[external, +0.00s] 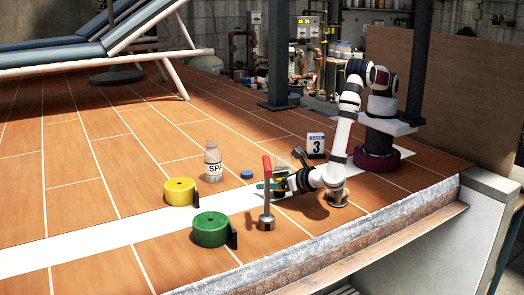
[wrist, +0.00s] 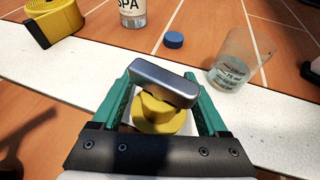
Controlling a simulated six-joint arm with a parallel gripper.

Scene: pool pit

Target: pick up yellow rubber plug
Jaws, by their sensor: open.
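In the wrist view the yellow rubber plug (wrist: 146,123), a stepped round piece, stands between the green fingers of my gripper (wrist: 160,82). A grey metal bar (wrist: 165,82) lies across its top, slanting slightly; I cannot tell whether it is part of the plug. The fingers stand apart on either side, open. Contact with the plug is not clear. In the external view my gripper (external: 271,185) is low over the white strip, partly behind a red-handled tool, and the plug is mostly hidden there.
A clear measuring cup (wrist: 232,67), a blue cap (wrist: 173,40) and the SPA bottle (external: 213,163) stand beyond my gripper. A yellow coil (external: 180,191), a green coil (external: 210,230) and the red-handled tool (external: 266,192) are nearby. A lane 3 sign (external: 316,145) stands behind.

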